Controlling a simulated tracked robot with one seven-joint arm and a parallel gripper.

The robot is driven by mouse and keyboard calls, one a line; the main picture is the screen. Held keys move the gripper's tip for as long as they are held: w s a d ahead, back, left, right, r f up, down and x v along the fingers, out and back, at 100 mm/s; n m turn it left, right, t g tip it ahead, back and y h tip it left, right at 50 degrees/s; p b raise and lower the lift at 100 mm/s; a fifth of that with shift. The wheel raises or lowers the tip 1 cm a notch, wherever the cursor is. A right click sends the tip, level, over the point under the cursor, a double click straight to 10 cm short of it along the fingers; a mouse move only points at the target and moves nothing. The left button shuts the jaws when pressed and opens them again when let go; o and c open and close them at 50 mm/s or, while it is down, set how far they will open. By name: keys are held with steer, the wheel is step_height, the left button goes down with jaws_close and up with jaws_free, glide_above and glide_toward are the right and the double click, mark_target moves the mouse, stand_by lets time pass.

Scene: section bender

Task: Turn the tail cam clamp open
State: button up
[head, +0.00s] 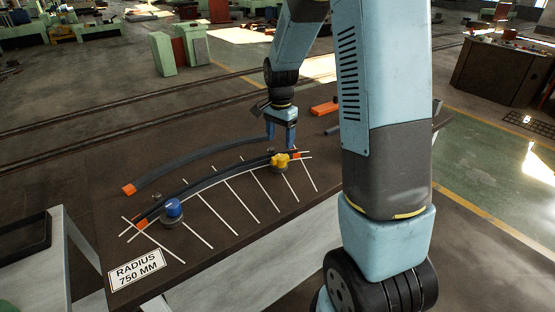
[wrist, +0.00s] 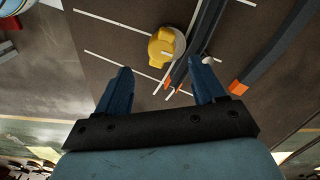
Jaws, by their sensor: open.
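A yellow cam clamp (head: 280,161) with a knob-like top sits on the dark table (head: 232,222), beside the far end of a curved dark bar (head: 205,183). It also shows in the wrist view (wrist: 163,47), on a pale round base touching or very near the bar. A blue cam clamp (head: 174,208) stands by the bar's near end. No label shows which one is the tail clamp. My gripper (head: 281,143) is open and empty, pointing down just behind and above the yellow clamp. In the wrist view, the yellow clamp lies ahead of the gap between the two blue fingers (wrist: 163,80).
A second curved dark bar (head: 200,160) with orange ends lies behind the first. White lines cross the table under the front bar. An orange block (head: 324,108) lies farther back. A "RADIUS 750 MM" sign (head: 137,269) is at the near left. The table's front right is clear.

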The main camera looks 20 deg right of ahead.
mark_target(280, 157)
step_height(280, 157, down, 9)
steer(key=shift+r, duration=0.15)
steer(key=shift+c, duration=0.5)
